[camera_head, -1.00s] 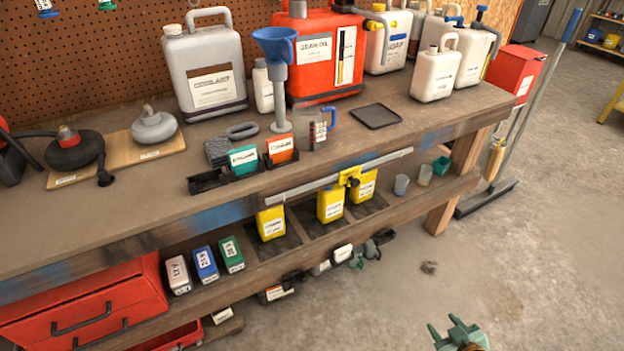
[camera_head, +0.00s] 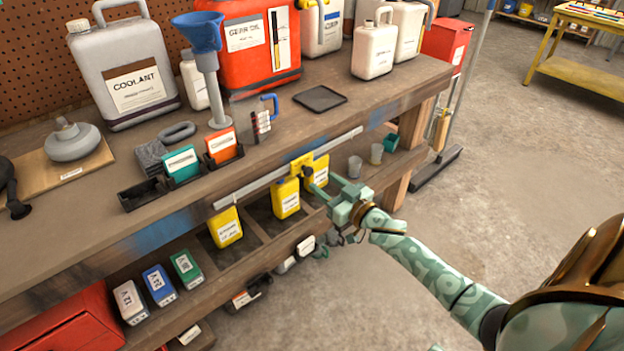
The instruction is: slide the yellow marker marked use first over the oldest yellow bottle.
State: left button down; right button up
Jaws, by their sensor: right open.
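The yellow marker (camera_head: 299,163) sits on a pale metal rail (camera_head: 262,183) along the bench front and has a dark knob. Three yellow bottles stand on the shelf below: a left one (camera_head: 226,229), a middle one (camera_head: 286,200) and a right one (camera_head: 320,165). Their label print is too small to read, so I cannot tell which is oldest. The marker is above and between the middle and right bottles. My right gripper (camera_head: 322,184) is open, its fingers close to the marker's knob; contact is unclear. My left gripper is not in view.
White, blue and green boxes (camera_head: 158,285) stand left of the bottles on the shelf. Small cups (camera_head: 355,166) stand to the right. A funnel (camera_head: 200,45), a jug (camera_head: 258,115) and several canisters (camera_head: 124,72) are on the bench.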

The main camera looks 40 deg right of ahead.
aim_at(310, 172)
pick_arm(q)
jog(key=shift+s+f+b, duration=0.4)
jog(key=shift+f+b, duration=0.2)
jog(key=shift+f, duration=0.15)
pick_arm(e)
jog(key=w, duration=0.5)
jog(key=shift+a, duration=0.15)
